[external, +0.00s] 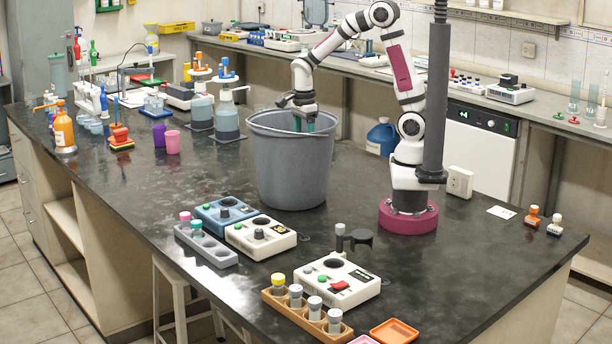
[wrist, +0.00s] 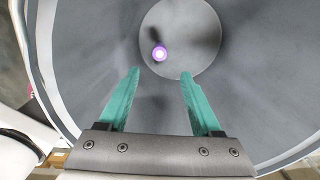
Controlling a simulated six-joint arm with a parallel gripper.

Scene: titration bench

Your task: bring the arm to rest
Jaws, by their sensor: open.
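My gripper (external: 304,121) hangs over the mouth of the grey bucket (external: 290,170), pointing down, with its green fingertips at about the rim. In the wrist view my gripper (wrist: 160,75) is open, its two green fingers apart with nothing between them. The wrist view looks down into the bucket (wrist: 85,60). A small purple-ringed object with a bright white centre (wrist: 159,53) lies on the bucket floor. My arm is bent in an arch from its dark red base, which stands right of the bucket.
White instruments (external: 337,279) and a wooden rack of vials (external: 305,310) stand in front. A blue jug (external: 381,138) is behind the bucket, and a dark post rises beside my arm. Purple and pink cups (external: 173,142) stand left. The bench between cups and bucket is mostly clear.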

